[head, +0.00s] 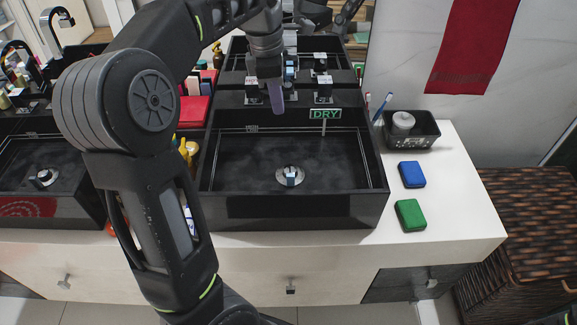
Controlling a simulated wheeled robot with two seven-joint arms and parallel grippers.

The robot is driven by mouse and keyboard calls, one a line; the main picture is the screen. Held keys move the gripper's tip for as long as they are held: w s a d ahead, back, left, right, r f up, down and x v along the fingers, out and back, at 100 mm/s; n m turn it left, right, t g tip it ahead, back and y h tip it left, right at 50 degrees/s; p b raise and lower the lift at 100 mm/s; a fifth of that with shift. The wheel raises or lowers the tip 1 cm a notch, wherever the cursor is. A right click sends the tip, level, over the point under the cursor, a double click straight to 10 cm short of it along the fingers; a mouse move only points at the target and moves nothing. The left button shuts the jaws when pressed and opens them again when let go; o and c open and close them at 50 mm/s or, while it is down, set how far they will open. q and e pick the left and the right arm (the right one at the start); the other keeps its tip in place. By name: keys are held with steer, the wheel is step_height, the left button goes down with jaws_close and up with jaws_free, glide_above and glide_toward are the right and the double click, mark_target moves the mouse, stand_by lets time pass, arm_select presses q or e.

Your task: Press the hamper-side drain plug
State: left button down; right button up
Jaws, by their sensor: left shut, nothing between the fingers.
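The woven brown hamper (530,220) stands at the right of the counter. The black vessel sink (300,210) nearer to it has a drain plug (290,175) in the middle of its floor, a silver disc with a raised centre. My left gripper (276,98) is shut and empty, pointing down above the back part of this sink, apart from the plug and behind it in the picture. The plug is not covered by my arm. The other black sink (25,209) is at the left, with its own drain plug (43,177). My right gripper is not in view.
Yellow bottles (188,150) stand between the sinks.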

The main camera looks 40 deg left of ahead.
mark_target(290, 169)
arm_select(q)
steer(key=f, duration=0.6)
steer(key=w+d+f, duration=0.1)
steer(key=f, duration=0.6)
steer(key=f+p, duration=0.1)
steer(key=f, duration=0.6)
steer(key=shift+w+d+f, duration=0.1)
steer(key=shift+w+d, duration=0.25)
